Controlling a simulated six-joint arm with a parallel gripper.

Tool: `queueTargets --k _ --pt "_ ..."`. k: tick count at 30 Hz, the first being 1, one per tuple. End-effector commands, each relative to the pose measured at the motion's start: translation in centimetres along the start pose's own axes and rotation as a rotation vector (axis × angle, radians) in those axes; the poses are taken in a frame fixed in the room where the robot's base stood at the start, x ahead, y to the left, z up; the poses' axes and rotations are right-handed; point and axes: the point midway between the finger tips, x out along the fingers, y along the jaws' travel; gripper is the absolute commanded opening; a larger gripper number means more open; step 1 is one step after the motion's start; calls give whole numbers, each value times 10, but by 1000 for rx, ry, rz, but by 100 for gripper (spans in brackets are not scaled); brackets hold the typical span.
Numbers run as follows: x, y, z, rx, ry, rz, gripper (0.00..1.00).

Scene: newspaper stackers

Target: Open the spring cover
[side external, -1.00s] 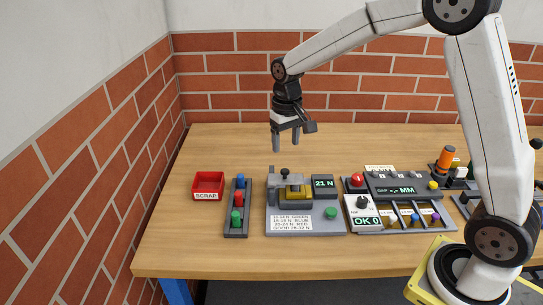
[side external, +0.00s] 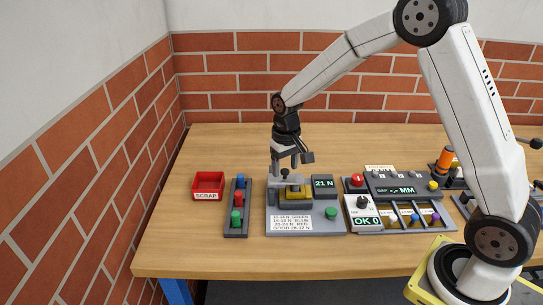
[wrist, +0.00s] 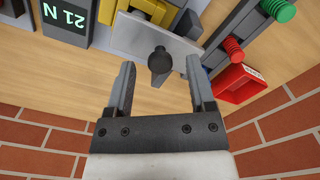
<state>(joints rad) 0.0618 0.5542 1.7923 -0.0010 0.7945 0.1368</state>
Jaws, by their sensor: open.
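The spring cover is a grey plate with a dark round knob on top, on the grey spring test station (side external: 330,220). In the wrist view the cover plate (wrist: 135,35) shows with its knob (wrist: 159,58) between my open fingers, seen from above. In the side view the knob (side external: 285,173) sits just below and between the fingertips. My gripper (side external: 284,170) is open, pointing down over the cover, and it also shows in the wrist view (wrist: 160,75). A yellow block (side external: 300,195) shows under the cover. I cannot tell whether the fingers touch the knob.
A display reading 21 N (side external: 323,183) stands close right of the cover. A rack of blue, red and green pieces (side external: 237,230) and a red scrap bin (side external: 208,184) lie to the left. A control panel (side external: 404,182) stands to the right. The table behind is clear.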

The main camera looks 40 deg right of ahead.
Motion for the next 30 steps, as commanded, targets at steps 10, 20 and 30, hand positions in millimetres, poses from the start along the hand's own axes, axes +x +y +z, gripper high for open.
queueTargets --k 10,20,30 --pt "3 0 0 0 0 0 60" --pt "2 0 0 0 0 0 0" --pt "2 0 0 0 0 0 0"
